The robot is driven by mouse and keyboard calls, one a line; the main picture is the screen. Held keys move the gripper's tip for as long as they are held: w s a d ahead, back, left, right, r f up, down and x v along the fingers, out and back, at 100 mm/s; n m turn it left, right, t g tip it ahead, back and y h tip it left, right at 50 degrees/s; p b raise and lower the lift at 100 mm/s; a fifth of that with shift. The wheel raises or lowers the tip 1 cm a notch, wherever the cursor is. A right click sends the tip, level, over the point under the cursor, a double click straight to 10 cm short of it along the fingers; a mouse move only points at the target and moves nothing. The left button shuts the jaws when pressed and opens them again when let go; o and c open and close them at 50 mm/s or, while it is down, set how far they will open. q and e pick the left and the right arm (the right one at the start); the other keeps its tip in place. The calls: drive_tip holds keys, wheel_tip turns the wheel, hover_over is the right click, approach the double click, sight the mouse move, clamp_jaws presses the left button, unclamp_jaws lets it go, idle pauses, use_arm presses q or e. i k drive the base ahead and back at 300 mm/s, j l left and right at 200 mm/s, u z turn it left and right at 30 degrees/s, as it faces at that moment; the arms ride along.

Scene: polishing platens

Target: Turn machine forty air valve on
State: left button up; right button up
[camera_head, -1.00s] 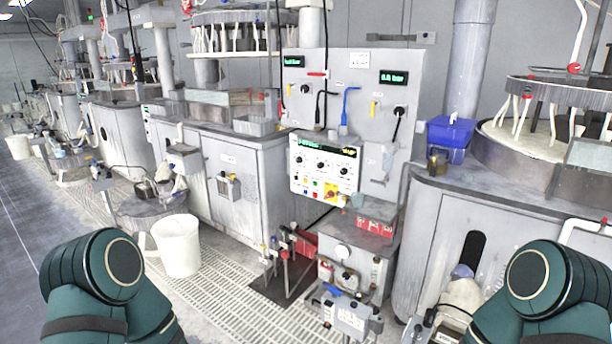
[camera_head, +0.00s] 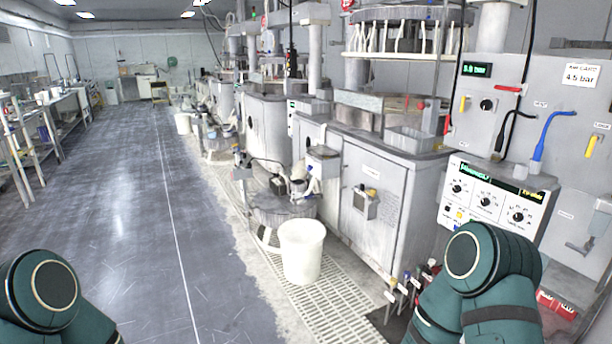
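The grey control panel (camera_head: 470,122) stands at the right. It has a green-lit display (camera_head: 475,69), a black knob (camera_head: 487,104), a yellow lever (camera_head: 592,146) and a blue hose (camera_head: 546,137). A label reads "4.5 bar". Below it is a white control box (camera_head: 498,200) with black dials. Several small valves with tags (camera_head: 399,287) show low at its left, partly hidden by my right arm. I cannot tell which valve belongs to machine forty. Only upper links of my two arms show, at the bottom left and bottom right; neither gripper is in view.
A white bucket (camera_head: 301,252) stands on the floor beside a metal grating (camera_head: 330,300). Grey polishing machines line the right side into the distance. The grey floor (camera_head: 110,210) is open at the left, with benches (camera_head: 62,112) along the far left.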

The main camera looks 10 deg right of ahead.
sight(497, 87)
drive_tip(key=i+j+u, duration=0.15)
drive_tip(key=i, duration=1.25)
drive_tip(key=i+z, duration=0.6)
drive_tip(key=z, duration=0.2)
drive_tip(key=i+z, duration=0.4)
drive_tip(key=i+l+z, duration=0.1)
drive_tip(key=z, duration=0.3)
drive_tip(key=i+z, duration=0.5)
drive_tip(key=z, duration=0.3)
